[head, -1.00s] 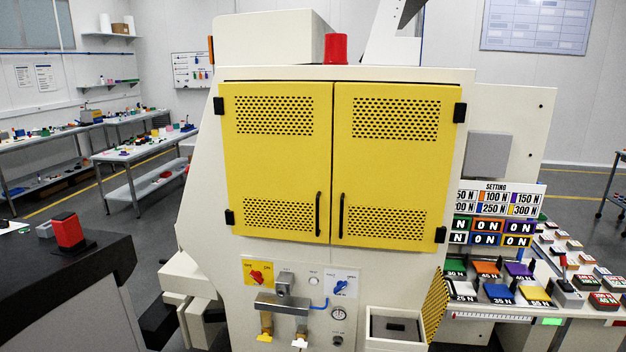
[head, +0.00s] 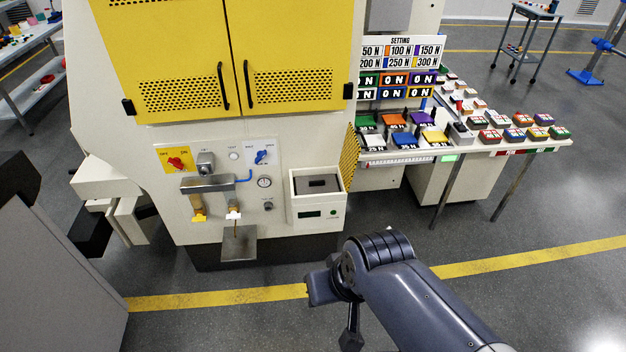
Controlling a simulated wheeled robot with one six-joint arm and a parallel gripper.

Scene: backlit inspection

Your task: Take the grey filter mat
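I cannot make out a thing that is surely the grey filter mat. A flat grey piece with a dark mark on top (head: 317,184) lies in the open top of a cream box on the machine's front; I cannot tell whether it is the mat. The two yellow doors (head: 290,50) of the machine are shut and hide what is behind them. My arm reaches in from the lower right, in front of the machine and apart from it. No gripper fingers can be made out.
The cream machine (head: 218,218) carries knobs, a gauge and two taps above a small grey drip tray (head: 238,246). A bench (head: 545,143) with several coloured blocks stands at the right. A dark-topped cabinet (head: 60,285) is at lower left.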

